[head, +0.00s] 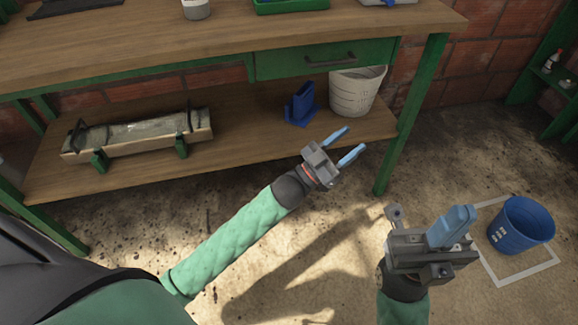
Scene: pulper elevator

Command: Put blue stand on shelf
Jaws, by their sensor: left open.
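The blue stand (300,105) sits upright on the wooden lower shelf (245,150) of the green-framed workbench, just left of a white bucket. My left gripper (352,142) is open and empty, in front of the shelf's front edge, below and right of the stand in the picture. Nothing is between its light blue fingers, and it is apart from the stand. My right gripper (455,226) is at the lower right, over the floor beside a blue bucket. Its fingers overlap in this view, so their opening is hidden.
The white perforated bucket (357,92) stands right of the stand. A long wooden crate-like object (140,135) lies on the shelf's left. A green drawer (320,60) hangs above. A green bench leg (408,120) is at the right. The blue bucket (522,226) stands on a marked floor square.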

